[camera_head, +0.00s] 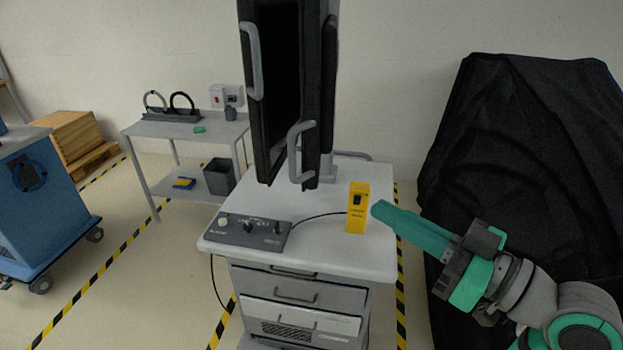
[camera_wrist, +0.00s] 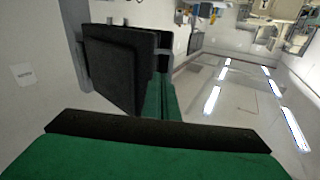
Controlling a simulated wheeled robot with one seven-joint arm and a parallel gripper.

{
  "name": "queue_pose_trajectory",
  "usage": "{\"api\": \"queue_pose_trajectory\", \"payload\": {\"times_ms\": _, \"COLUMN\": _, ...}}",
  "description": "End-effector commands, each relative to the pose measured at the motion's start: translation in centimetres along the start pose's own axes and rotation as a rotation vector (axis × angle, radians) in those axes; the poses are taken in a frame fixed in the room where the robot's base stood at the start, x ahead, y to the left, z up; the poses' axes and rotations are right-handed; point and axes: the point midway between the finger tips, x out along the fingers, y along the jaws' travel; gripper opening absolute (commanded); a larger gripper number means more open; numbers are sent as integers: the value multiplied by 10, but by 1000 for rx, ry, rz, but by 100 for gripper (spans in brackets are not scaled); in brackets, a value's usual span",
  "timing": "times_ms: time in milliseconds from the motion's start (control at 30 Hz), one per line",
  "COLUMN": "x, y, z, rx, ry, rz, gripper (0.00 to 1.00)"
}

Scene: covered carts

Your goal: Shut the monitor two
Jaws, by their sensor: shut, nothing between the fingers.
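Two tall black monitor panels stand on the white cart top (camera_head: 345,255), angled apart with a dark gap between them. The left panel (camera_head: 266,120) has a grey handle (camera_head: 251,60) on its front. The right panel (camera_head: 320,95) is seen nearly edge-on, with a grey handle (camera_head: 298,150) low on its near side. I cannot tell which is monitor two. In the wrist view dark panels (camera_wrist: 118,68) show beyond the fingers. My green gripper (camera_head: 378,210) is shut and empty, right of the panels, its tip close to a yellow box and apart from both handles.
The yellow box (camera_head: 357,208) stands upright on the cart top, cabled to a grey control box (camera_head: 248,232) at the front left. A black-draped bulk (camera_head: 530,150) is right, behind my arm. A grey side table (camera_head: 165,130) and blue cart (camera_head: 40,200) are left.

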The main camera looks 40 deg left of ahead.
Motion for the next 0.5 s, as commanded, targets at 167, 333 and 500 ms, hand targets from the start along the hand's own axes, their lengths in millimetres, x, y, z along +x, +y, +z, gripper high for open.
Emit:
{"api": "queue_pose_trajectory", "payload": {"times_ms": 167, "x": -1, "y": -17, "z": -14, "rx": -64, "ry": -52, "rz": -63, "gripper": 0}}
{"api": "queue_pose_trajectory", "payload": {"times_ms": 333, "x": 6, "y": -21, "z": -15, "rx": -75, "ry": -62, "rz": -75, "gripper": 0}}
{"api": "queue_pose_trajectory", "payload": {"times_ms": 500, "x": 32, "y": -23, "z": -13, "rx": -74, "ry": -62, "rz": -75, "gripper": 0}}
